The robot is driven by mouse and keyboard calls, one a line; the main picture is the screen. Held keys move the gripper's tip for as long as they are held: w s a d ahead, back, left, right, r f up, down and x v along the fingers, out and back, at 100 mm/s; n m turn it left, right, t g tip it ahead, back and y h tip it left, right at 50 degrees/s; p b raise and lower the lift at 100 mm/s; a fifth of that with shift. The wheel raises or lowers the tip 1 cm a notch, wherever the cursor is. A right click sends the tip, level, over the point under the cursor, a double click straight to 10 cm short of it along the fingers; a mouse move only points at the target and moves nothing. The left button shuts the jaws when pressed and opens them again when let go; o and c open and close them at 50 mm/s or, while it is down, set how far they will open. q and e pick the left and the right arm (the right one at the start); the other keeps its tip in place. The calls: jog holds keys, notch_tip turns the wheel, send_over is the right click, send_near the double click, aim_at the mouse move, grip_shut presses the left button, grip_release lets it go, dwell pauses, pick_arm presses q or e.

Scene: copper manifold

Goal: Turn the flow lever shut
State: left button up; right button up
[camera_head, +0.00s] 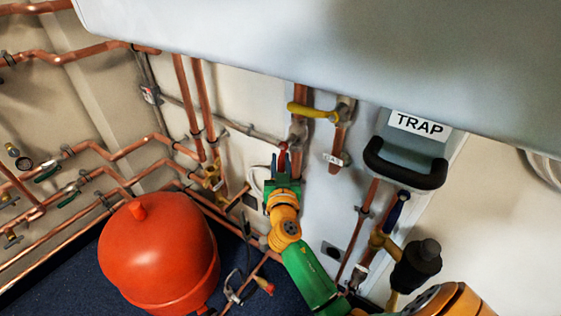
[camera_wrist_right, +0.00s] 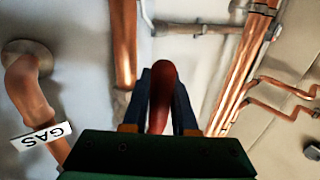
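A red lever (camera_head: 283,152) stands in front of the copper pipework below the white casing. My right gripper (camera_head: 282,166) reaches up to it from below, with one dark blue finger on each side of the lever. In the right wrist view the red lever (camera_wrist_right: 162,92) rises between the two fingers (camera_wrist_right: 161,112). The fingers lie close along its sides; I cannot tell whether they press on it. The lever's lower end is hidden by the gripper's green body. My left gripper is not in view.
A yellow lever (camera_head: 312,111) sits just above right of my gripper. A pipe labelled GAS (camera_wrist_right: 32,95) is left in the wrist view. A grey TRAP box (camera_head: 408,145) with black handle is to the right. A red tank (camera_head: 158,252) stands lower left. The white casing (camera_head: 300,40) overhangs above.

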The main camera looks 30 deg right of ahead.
grip_shut()
jog(key=shift+f, duration=0.1)
dwell(1.1)
